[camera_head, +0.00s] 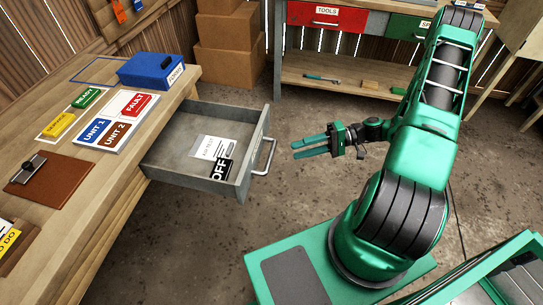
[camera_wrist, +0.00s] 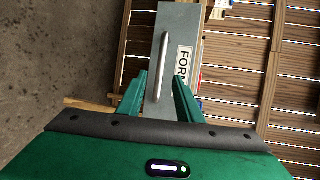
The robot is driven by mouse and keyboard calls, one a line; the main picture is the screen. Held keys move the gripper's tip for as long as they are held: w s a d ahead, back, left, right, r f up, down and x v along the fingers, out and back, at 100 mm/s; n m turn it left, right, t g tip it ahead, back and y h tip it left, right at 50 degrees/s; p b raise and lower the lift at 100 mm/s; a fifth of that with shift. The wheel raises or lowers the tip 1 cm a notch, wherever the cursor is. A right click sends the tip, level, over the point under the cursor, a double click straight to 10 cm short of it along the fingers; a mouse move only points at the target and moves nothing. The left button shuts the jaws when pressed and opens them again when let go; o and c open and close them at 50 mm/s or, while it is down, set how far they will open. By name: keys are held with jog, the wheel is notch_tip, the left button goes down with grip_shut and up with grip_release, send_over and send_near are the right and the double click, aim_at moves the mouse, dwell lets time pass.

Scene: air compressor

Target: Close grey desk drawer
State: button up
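The grey desk drawer (camera_head: 183,176) is pulled out from the wooden desk on the left. It holds a white card and a black "OFF" sign. Its front carries a metal bar handle (camera_head: 268,157). In the wrist view the grey drawer front (camera_wrist: 182,25) shows with the handle (camera_wrist: 161,65) and a label reading "FOR", partly hidden by a finger. My gripper (camera_head: 304,147) is to the right of the handle, apart from it, with its fingers pointing at it. In the wrist view the fingers (camera_wrist: 158,95) are spread, with nothing held between them.
The wooden desk (camera_head: 105,190) bears a blue box (camera_head: 151,70), coloured signs and a brown clipboard (camera_head: 40,180). Cardboard boxes (camera_head: 228,45) stand behind. A workbench with a red drawer (camera_head: 327,17) stands at the back. The floor between gripper and drawer is clear.

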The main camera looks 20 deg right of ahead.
aim_at(271, 155)
jog(key=x, duration=1.1)
jog(key=shift+w+r, duration=0.1)
jog(key=shift+w, duration=0.1)
